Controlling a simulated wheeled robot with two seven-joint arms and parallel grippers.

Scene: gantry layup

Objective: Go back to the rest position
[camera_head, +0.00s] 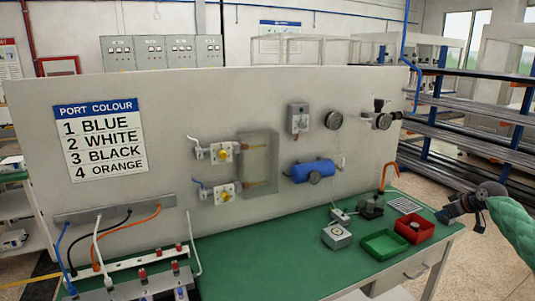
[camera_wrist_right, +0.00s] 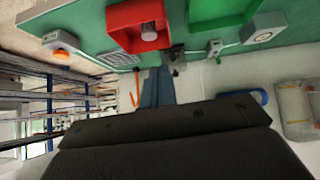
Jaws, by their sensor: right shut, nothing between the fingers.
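My right gripper (camera_head: 445,215) is at the right of the head view, just off the right end of the green bench top (camera_head: 260,250). Its dark fingers are shut with nothing between them, and its green-sleeved arm comes in from the right edge. It is apart from the red tray (camera_head: 414,230), which lies to its left on the bench. In the right wrist view a large dark part of my own gripper fills the lower middle; the red tray (camera_wrist_right: 124,32) shows at the top. My left gripper is not in view.
A green tray (camera_head: 383,245) and a grey box (camera_head: 336,236) stand left of the red tray. A dark fixture (camera_head: 371,207) and an orange hook (camera_head: 389,172) are behind them. A panel (camera_head: 270,100) with valves and gauges backs the bench. Racks (camera_head: 465,150) stand beyond.

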